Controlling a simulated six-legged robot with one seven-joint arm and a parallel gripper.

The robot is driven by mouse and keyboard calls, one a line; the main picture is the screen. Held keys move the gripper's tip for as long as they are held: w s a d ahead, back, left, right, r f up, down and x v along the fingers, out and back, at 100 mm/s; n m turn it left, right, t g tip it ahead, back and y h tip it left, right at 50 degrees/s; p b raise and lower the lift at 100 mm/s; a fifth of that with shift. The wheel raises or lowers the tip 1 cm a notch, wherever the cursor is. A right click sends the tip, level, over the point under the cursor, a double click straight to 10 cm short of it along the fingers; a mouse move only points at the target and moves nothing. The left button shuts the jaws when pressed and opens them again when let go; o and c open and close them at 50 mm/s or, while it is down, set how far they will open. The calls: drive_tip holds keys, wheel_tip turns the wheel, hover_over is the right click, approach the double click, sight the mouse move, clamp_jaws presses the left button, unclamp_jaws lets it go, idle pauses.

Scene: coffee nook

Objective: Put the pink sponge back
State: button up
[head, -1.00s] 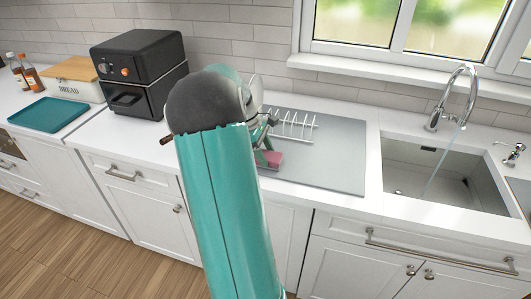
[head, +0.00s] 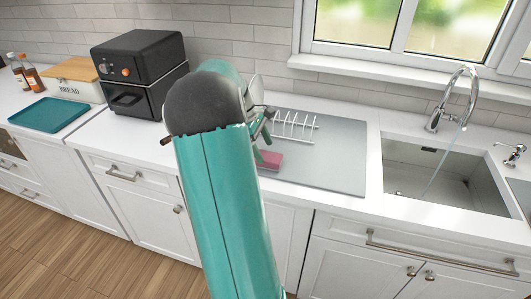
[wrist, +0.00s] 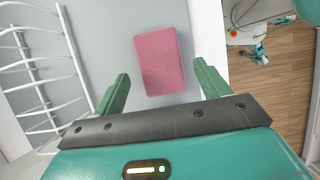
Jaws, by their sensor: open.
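The pink sponge (head: 269,160) lies flat on the grey mat (head: 340,160) beside the sink, near the mat's front left part. In the wrist view the sponge (wrist: 161,61) lies beyond my fingertips, between their lines, touched by neither. My gripper (wrist: 160,82) is open and empty, its two green fingers apart. In the head view my gripper (head: 262,140) is partly hidden behind my arm, close above the sponge. The front left corner of the mat is hidden by my arm.
A white wire dish rack (head: 293,124) stands on the mat behind the sponge; it shows at the left in the wrist view (wrist: 35,75). The sink (head: 440,175) with running tap is at right. A black air fryer (head: 140,75) and teal tray (head: 47,114) stand left.

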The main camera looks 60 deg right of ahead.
drive_tip(key=v, duration=0.9)
drive_tip(key=shift+r, duration=0.15)
drive_tip(key=w+a+r+t, duration=0.2)
drive_tip(key=a, duration=0.7)
drive_tip(key=w+a+r+t, duration=0.2)
drive_tip(key=a, duration=0.8)
drive_tip(key=w+a+r+t, duration=0.2)
drive_tip(key=a, duration=0.7)
drive_tip(key=s+a+f+m+t, duration=0.1)
drive_tip(key=s+a+t, duration=0.1)
drive_tip(key=a, duration=0.8)
drive_tip(key=s+a+f+t, duration=0.2)
drive_tip(key=s+a, duration=0.3)
drive_tip(key=a, duration=0.5)
drive_tip(key=shift+s+f+m+y, duration=0.15)
drive_tip(key=shift+s+m+y, duration=0.15)
drive_tip(key=shift+m+y, duration=0.1)
drive_tip(key=shift+a, duration=0.15)
